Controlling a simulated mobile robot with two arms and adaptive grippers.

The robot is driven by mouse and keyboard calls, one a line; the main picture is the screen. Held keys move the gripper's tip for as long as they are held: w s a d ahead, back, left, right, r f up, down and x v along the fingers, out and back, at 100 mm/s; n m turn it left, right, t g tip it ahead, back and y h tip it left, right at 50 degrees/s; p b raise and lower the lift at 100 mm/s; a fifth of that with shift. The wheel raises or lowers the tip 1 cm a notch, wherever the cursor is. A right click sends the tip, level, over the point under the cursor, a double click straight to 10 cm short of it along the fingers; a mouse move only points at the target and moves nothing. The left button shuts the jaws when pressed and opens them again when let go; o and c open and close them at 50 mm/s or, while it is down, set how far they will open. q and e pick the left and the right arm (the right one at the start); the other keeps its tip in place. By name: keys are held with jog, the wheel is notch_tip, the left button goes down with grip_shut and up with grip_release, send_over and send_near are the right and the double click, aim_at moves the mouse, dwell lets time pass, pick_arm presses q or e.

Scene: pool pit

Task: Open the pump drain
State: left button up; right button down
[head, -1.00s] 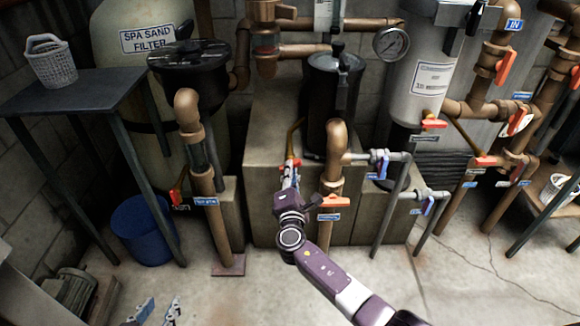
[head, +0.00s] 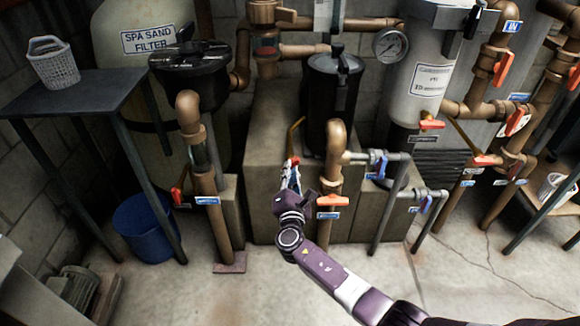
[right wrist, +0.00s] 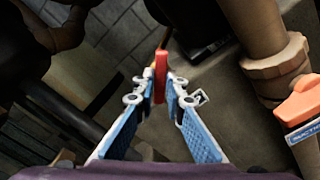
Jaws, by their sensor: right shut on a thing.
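The pump drain handle, a small red lever (head: 293,161), is at the end of a thin brass pipe (head: 297,127) beside the black pump strainer pot (head: 333,105). My right gripper (head: 292,168) reaches up to it from below. In the right wrist view the red lever (right wrist: 160,76) stands between the two blue-padded fingertips, and my right gripper (right wrist: 157,92) is shut on it. The valve body behind the lever is mostly hidden, so how far it is turned cannot be told. My left gripper is not in view.
A copper pipe with an orange-handled valve (head: 331,201) stands close to the right of my right gripper. A second copper pipe (head: 206,190) stands to the left. A black table (head: 75,92) and a blue bucket (head: 143,228) are farther left.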

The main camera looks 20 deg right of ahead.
pick_arm(q)
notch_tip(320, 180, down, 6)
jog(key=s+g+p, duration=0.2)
jog(key=p, duration=0.2)
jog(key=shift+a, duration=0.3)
pick_arm(e)
jog(key=n, duration=0.9)
jog(key=shift+f, duration=0.1)
jog(key=c, duration=1.9)
grip_release()
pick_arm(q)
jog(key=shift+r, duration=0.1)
pick_arm(e)
jog(key=shift+s, duration=0.1)
